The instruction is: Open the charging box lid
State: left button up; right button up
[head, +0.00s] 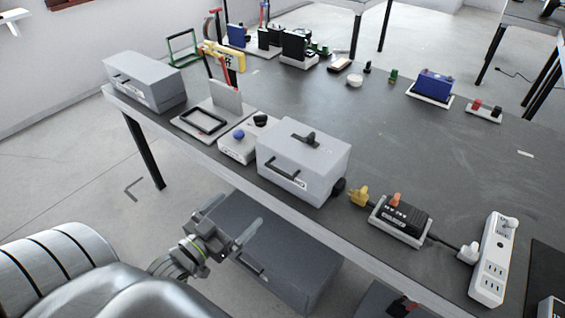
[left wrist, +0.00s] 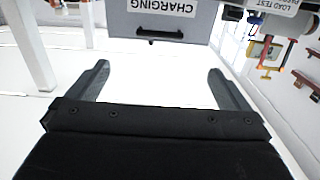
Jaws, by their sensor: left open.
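A light grey box (head: 322,160) with a black front handle and a small label sits closed near the front edge of the table; it appears to be the charging box. In the left wrist view, a grey box front (left wrist: 200,22) with an upside-down CHARGING label and a black handle (left wrist: 160,37) shows at the top. My left gripper (head: 243,208) is open and empty, in front of and below the table edge, apart from the box. Its two fingers also show spread in the left wrist view (left wrist: 158,80). My right gripper is not in view.
A darker grey box (head: 290,262) with a handle is below the table edge. Another grey box (head: 146,82) stands at the table's left end. A switch box (head: 237,146) is left of the central box; a black adapter (head: 402,216) and white power strip (head: 490,270) are right.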

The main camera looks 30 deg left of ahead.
aim_at(279, 171)
pick_arm(q)
jog(key=w+b, duration=0.1)
jog(key=w, duration=0.4)
jog(key=w+d+b, duration=0.1)
jog(key=w, duration=0.5)
jog(key=w+b, duration=0.1)
jog(key=w, duration=0.5)
jog(key=shift+w+d, duration=0.15)
jog(key=shift+d, duration=0.05)
jog(key=shift+c, duration=0.3)
